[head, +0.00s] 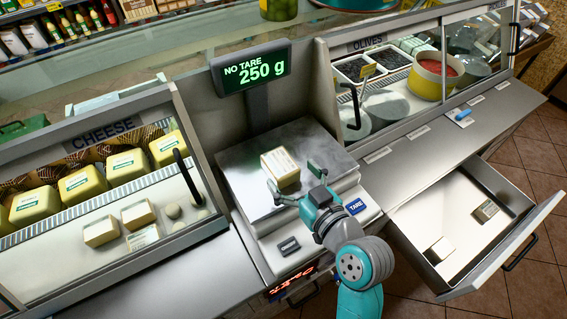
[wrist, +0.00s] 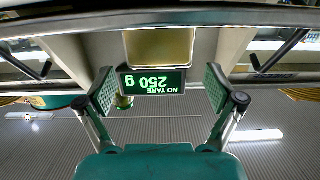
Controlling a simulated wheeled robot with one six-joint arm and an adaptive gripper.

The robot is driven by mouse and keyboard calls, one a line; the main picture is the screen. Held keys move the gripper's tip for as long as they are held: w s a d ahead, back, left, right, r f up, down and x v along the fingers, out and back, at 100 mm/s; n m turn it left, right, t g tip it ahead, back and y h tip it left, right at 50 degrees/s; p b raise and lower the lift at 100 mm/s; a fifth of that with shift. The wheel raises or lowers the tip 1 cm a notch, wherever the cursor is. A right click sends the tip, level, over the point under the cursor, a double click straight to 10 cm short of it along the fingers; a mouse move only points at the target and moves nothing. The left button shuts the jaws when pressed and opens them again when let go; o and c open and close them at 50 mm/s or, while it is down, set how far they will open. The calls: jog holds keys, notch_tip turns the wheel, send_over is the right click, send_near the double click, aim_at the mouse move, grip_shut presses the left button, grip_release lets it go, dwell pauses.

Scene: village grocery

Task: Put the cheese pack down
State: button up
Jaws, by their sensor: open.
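The cheese pack (head: 280,167), a small pale yellow block with a white label, rests on the steel pan (head: 241,187) of the scale. My gripper (head: 297,181) is open, with its two fingers spread on the near side of the pack. In the wrist view, the pack (wrist: 158,48) shows ahead, centred beyond the open fingers of my gripper (wrist: 159,78), with visible gaps on both sides. The scale display (head: 251,71) reads "NO TARE 250 g"; it appears upside down in the wrist view (wrist: 153,82).
A glass-fronted cheese case (head: 105,135) stands left of the scale, holding yellow blocks and smaller packs. The olives counter (head: 385,70) is at right, with a yellow bowl (head: 434,76). An open drawer (head: 425,273) juts out at lower right. A blue TARE button (head: 356,206) sits beside my gripper.

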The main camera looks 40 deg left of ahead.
jog(key=v, duration=0.7)
jog(key=s+d+f+m+t+h, duration=0.3)
jog(key=d+f+m+t+h, duration=0.15)
jog(key=d+f, duration=0.4)
jog(key=s+d+f+m+t+h, duration=0.2)
jog(key=d+f+m+t+h, duration=0.25)
jog(key=d, duration=0.75)
jog(key=s+d+m+h, duration=0.2)
jog(key=s+d, duration=0.4)
jog(key=s, duration=0.4)
jog(key=s+d+m+h, duration=0.2)
jog(key=s+d+h, duration=0.2)
jog(key=s+d, duration=0.3)
jog(key=s, duration=0.3)
jog(key=shift+s+r+m, duration=0.3)
jog(key=shift+s+r, duration=0.1)
dwell(0.9)
jog(key=shift+o, duration=0.8)
